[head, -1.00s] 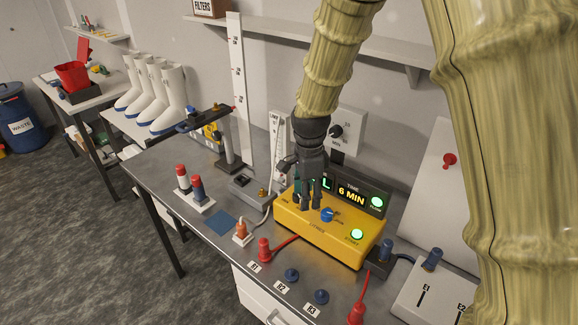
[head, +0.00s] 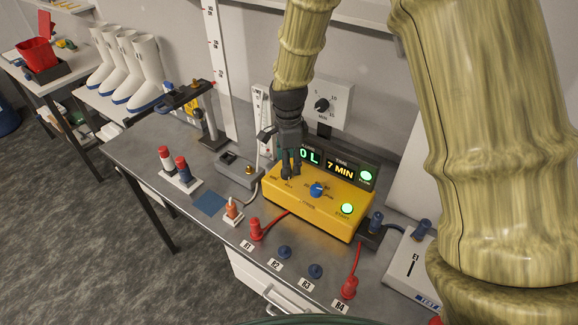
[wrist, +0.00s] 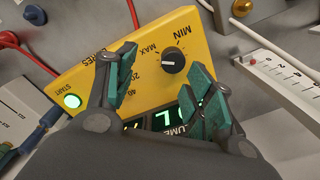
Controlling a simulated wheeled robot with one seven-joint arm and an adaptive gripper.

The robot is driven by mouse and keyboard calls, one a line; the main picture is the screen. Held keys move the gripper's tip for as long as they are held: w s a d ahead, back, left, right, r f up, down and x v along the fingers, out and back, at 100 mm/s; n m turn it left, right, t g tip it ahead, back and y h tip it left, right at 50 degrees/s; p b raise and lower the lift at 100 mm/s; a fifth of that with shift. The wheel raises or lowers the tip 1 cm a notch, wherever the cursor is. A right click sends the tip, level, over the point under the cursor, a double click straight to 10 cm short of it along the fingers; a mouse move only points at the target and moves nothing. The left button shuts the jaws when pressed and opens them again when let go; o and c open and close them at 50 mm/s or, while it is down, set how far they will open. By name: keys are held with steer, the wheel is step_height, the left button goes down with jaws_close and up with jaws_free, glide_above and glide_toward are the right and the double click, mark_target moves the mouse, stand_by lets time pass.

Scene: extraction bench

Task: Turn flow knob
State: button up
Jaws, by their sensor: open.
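The yellow control box (head: 325,213) stands on the grey bench. In the wrist view it shows upside down, with a black knob (wrist: 173,60) marked MIN and MAX, whose white pointer line is visible. That knob lies between the spread green-padded fingers of my gripper (wrist: 168,68). Whether any finger touches it cannot be told. A blue knob (head: 317,190) shows right of the fingers. The display (head: 340,170) reads 7 MIN and 0 L, its left part covered.
A lit green START button (head: 347,209) is at the box's right. Red plugs (head: 255,229) and cables lie in front. A grey unit (head: 240,172) and a white scale (wrist: 278,72) stand beside the box. A wall dial (head: 322,105) is behind my gripper.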

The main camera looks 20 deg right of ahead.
steer(key=w+f, duration=0.2)
steer(key=f, duration=0.1)
steer(key=w+f+p, duration=0.1)
steer(key=f, duration=0.1)
steer(key=shift+w, duration=0.3)
steer(key=shift+s+f, duration=0.1)
steer(key=shift+f, duration=0.05)
steer(key=shift+s+f, duration=0.1)
steer(key=shift+s, duration=0.15)
steer(key=shift+s+r, duration=0.2)
steer(key=shift+s, duration=0.35)
steer(key=shift+s+r, duration=0.2)
steer(key=shift+s, duration=0.3)
steer(key=shift+w+a+f, duration=0.1)
steer(key=shift+w+f, duration=0.4)
steer(key=shift+w, duration=0.25)
steer(key=shift+c, duration=0.4)
steer(key=shift+w+f, duration=0.15)
steer(key=shift+w, duration=0.1)
steer(key=c, duration=0.7)
steer(key=shift+s+r, duration=0.35)
steer(key=shift+c, duration=1.2)
steer(key=shift+w, duration=0.1)
